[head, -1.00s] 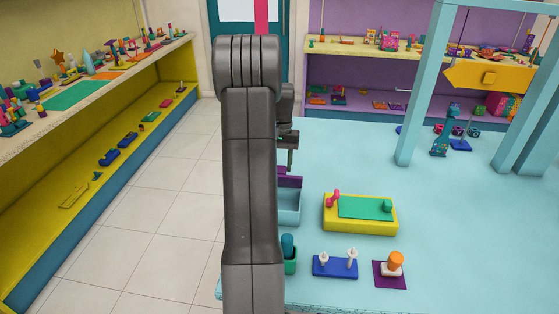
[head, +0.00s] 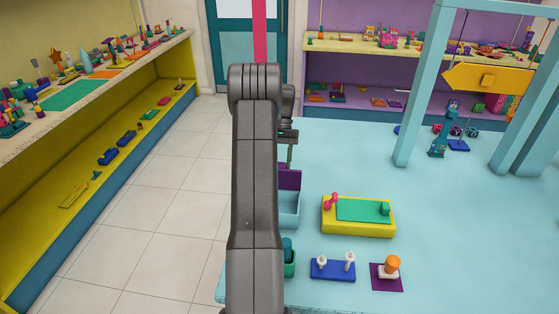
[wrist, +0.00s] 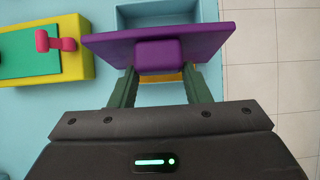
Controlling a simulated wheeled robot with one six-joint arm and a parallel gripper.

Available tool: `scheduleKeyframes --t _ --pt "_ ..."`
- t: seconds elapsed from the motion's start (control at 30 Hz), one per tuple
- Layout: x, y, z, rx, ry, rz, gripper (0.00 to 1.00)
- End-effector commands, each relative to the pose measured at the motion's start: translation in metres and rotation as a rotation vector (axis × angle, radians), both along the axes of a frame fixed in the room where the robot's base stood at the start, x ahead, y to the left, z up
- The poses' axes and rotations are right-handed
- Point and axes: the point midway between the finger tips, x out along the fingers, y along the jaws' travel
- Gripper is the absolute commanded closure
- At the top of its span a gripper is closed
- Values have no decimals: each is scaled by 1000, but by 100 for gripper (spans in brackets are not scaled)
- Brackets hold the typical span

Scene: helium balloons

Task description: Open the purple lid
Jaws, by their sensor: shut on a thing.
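The purple lid (head: 289,177) stands raised and steeply tilted at the back of the light blue box (head: 289,205) in the head view; my arm hides the box's left part. In the wrist view the lid (wrist: 215,40) spans the middle, with a purple block-like handle (wrist: 158,54) facing me. My gripper (wrist: 160,73) has one finger at each side of this handle and is shut on it. Part of the light blue box (wrist: 165,12) shows beyond the lid. In the head view my gripper (head: 289,158) is just above the lid, partly hidden by my arm.
Right of the box is a yellow block (head: 360,229) with a green top and a pink handle. In front stand a blue base (head: 333,269) with white pegs, an orange-topped piece (head: 392,264) and a green cup (head: 290,268). The table's right middle is clear.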

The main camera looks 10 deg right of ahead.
Motion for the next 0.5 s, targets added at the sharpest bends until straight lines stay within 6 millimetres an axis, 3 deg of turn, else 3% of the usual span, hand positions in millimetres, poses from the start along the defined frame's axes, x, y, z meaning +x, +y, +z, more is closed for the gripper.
scheduleKeyframes --t 0.03,0.13,0.17,0.23,0.5 --pt "-3 1 -10 5 15 -1 98" --pt "-3 1 -10 6 15 -2 98" --pt "-3 1 -10 6 15 -2 51" --pt "-3 1 -9 4 14 -1 37" --pt "-2 1 -5 2 9 0 35"
